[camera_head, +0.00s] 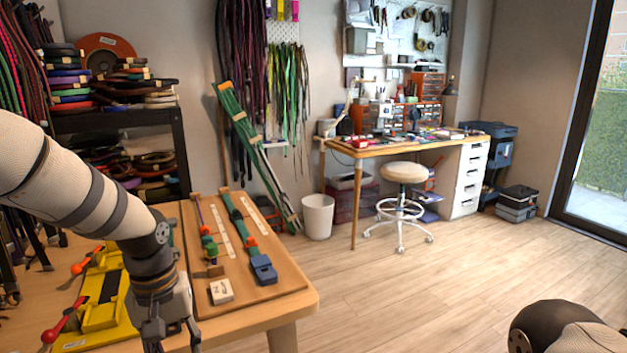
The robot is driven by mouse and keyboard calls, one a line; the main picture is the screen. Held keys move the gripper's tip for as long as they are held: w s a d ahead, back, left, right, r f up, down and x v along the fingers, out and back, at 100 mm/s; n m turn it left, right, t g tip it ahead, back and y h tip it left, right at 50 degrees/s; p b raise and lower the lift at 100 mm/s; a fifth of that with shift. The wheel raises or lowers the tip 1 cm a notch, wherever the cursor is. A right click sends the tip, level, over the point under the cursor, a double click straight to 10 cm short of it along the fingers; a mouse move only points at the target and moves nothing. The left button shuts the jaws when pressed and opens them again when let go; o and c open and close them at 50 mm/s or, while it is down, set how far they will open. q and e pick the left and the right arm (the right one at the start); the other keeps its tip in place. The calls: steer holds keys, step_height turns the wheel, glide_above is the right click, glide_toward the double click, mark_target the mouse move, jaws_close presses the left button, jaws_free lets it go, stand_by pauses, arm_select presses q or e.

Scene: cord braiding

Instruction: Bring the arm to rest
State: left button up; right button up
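My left arm comes in from the left and its gripper (172,338) points down at the bottom of the view, in front of the near part of the wooden table (295,304). Its two fingers are spread apart with nothing visible between them, so it looks open; the lowest tips are near the picture's bottom edge. Part of my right arm shows at the bottom right corner, over the floor; its gripper is out of view. A wooden board (275,289) on the table carries cords, clamps and a blue block (263,270), right of my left gripper.
A yellow fixture (103,312) with red-knobbed levers lies left of my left gripper. A small white block (221,291) sits on the board. Beyond are a white bin (318,216), a stool (404,173) and a workbench (397,146).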

arm_select(q)
steer(key=s+d+f+m+g, duration=0.1)
steer(key=s+d+f+m, duration=0.1)
steer(key=s+f, duration=1.25)
steer(key=s+a+f, duration=0.1)
steer(key=s+f, duration=0.1)
steer(key=s, duration=1)
steer(key=s+a+f+m+g+p, duration=0.1)
steer(key=s+a, duration=0.1)
steer(key=s, duration=1)
steer(key=shift+f+m+p, duration=0.3)
steer(key=shift+f, duration=0.05)
arm_select(e)
steer(key=w, duration=0.1)
steer(key=w+r, duration=0.2)
steer(key=shift+w+a+r+t, duration=0.1)
steer(key=shift+a+t, duration=0.15)
steer(key=shift+t, duration=0.15)
